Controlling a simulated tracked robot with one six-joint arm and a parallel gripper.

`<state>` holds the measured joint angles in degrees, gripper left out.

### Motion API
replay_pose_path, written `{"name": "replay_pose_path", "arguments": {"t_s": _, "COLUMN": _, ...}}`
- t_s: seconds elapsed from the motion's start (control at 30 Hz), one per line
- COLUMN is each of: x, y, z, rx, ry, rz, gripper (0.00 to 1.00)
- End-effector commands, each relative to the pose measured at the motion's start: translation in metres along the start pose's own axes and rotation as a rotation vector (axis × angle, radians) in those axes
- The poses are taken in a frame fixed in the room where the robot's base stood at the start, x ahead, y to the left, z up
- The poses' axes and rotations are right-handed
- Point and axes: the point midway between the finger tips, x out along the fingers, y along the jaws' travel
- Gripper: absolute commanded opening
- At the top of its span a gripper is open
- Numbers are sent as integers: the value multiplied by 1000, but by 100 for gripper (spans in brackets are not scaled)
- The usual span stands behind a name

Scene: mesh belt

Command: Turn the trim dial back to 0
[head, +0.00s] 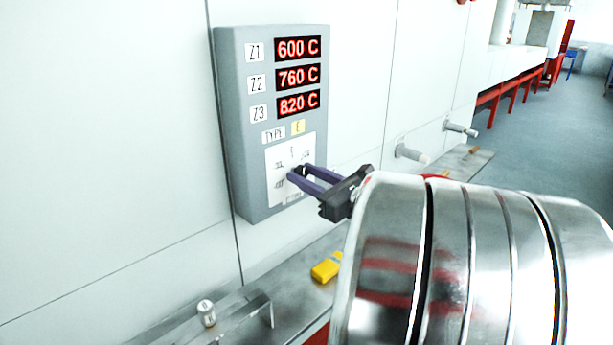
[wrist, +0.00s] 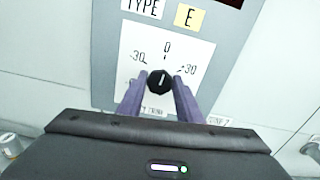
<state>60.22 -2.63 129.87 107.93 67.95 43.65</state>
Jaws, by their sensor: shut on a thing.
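The trim dial (wrist: 159,82) is a small black knob on a white scale plate, with 0 at the top, -30 at upper left and +30 at upper right. Its short white pointer mark looks close to upright, roughly toward the 0; the exact angle is hard to read. My gripper (wrist: 159,86) has its two purple fingers on either side of the knob and is shut on it. In the head view my gripper (head: 296,176) reaches the plate from the right, and its fingers hide much of the dial and lower scale.
The grey panel (head: 243,130) shows red readouts of 600 C, 760 C and 820 C above a yellow E tag (head: 298,127). Below is a metal ledge with a yellow block (head: 326,271) and a small metal cylinder (head: 207,312). Two pegs stick out of the wall at right.

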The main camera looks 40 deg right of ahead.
Motion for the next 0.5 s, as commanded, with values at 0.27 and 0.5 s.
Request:
{"name": "replay_pose_path", "arguments": {"t_s": 0.27, "x": 0, "y": 0, "z": 0, "rx": -22, "ry": 0, "rz": 0, "gripper": 10}}
{"name": "replay_pose_path", "arguments": {"t_s": 0.5, "x": 0, "y": 1, "z": 0, "rx": -116, "ry": 0, "rz": 0, "gripper": 10}}
